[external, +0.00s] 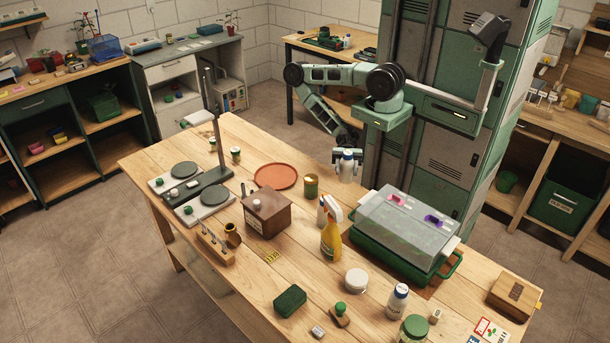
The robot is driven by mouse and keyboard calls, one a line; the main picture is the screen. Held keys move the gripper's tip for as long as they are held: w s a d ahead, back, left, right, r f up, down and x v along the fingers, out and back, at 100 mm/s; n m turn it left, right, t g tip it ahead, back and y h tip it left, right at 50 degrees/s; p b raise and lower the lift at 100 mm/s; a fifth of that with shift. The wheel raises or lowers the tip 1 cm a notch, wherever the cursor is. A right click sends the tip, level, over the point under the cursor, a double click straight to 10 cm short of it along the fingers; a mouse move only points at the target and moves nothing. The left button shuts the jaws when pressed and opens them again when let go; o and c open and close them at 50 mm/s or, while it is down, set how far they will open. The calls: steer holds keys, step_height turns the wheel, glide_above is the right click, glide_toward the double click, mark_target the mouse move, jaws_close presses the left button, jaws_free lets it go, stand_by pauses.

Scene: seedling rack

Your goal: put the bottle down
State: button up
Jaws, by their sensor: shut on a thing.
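My gripper (347,158) is shut on a white bottle (346,171) near the far edge of the wooden table (210,143). The bottle looks upright, and its upper part is partly hidden by the fingers. I cannot tell whether its base touches the table or hangs slightly above it.
Near the held bottle are an olive tin (311,186), an orange saucer (276,176), a yellow spray bottle (331,240) and a covered green seedling tray (405,233). A wooden box (267,213) stands farther left.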

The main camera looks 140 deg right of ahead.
steer(key=shift+d+r, duration=0.1)
steer(key=shift+r, duration=0.45)
steer(key=w+d+m+h+b, duration=0.1)
steer(key=w+d, duration=0.1)
steer(key=d, duration=0.1)
steer(key=w+d+m+t+h+b, duration=0.1)
steer(key=w+d, duration=0.1)
steer(key=d, duration=0.2)
steer(key=w+d+t+h+b, duration=0.1)
steer(key=w+d+h, duration=0.1)
steer(key=d, duration=0.1)
steer(key=shift+d+r+m, duration=0.25)
steer(key=shift+d+m, duration=0.05)
steer(key=shift+m, duration=0.1)
steer(key=w+d+f+b, duration=0.2)
steer(key=w+d+b, duration=0.1)
steer(key=d+b, duration=0.5)
steer(key=r+b, duration=0.1)
steer(key=b, duration=0.1)
glide_above(279, 185)
steer(key=shift+s+f, duration=0.1)
steer(key=shift+f, duration=4.25)
steer(key=shift+f, duration=0.1)
steer(key=o, duration=1.1)
